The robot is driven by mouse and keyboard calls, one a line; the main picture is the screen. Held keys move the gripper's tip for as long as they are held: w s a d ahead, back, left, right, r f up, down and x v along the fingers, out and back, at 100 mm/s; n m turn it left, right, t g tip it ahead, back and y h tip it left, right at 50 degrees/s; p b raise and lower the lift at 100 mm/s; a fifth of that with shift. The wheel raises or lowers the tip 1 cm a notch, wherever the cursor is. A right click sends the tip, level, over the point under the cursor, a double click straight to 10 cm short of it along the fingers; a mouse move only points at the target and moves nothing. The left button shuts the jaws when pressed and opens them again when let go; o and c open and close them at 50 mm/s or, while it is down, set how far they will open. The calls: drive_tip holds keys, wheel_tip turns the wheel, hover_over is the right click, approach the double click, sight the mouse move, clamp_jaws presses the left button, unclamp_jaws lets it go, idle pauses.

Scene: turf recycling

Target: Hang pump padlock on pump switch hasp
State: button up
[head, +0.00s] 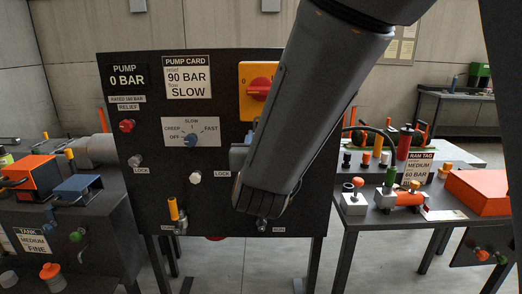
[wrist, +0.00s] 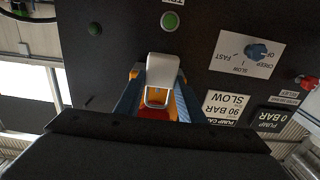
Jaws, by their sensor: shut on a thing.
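The pump switch is a yellow plate (head: 246,75) with a red knob (head: 259,89) on the dark panel in the head view; my arm covers its right side. In the wrist view, my gripper (wrist: 161,80) has its blue fingers on both sides of a pale grey block with a loop at its lower end, which I take to be the pump padlock (wrist: 163,67). My gripper is shut on it. The yellow and red of the switch show just behind the loop. I cannot tell whether the loop touches the hasp, which I cannot make out. In the head view my arm hides the padlock.
The dark pump panel (head: 150,225) carries a blue speed knob (head: 190,140), a red relief knob (head: 127,126) and a pump card (head: 187,77). Benches with valves and fittings stand left and right. An orange box (head: 478,192) sits on the right bench.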

drive_tip(key=shift+w+f, duration=0.1)
drive_tip(key=shift+w, duration=1.45)
idle(1.1)
drive_tip(key=shift+w+f+b, duration=0.45)
drive_tip(key=shift+w+b, duration=0.2)
idle(1.1)
drive_tip(key=shift+f, duration=0.15)
idle(0.5)
drive_tip(key=o, duration=1.2)
drive_tip(key=shift+s, duration=0.15)
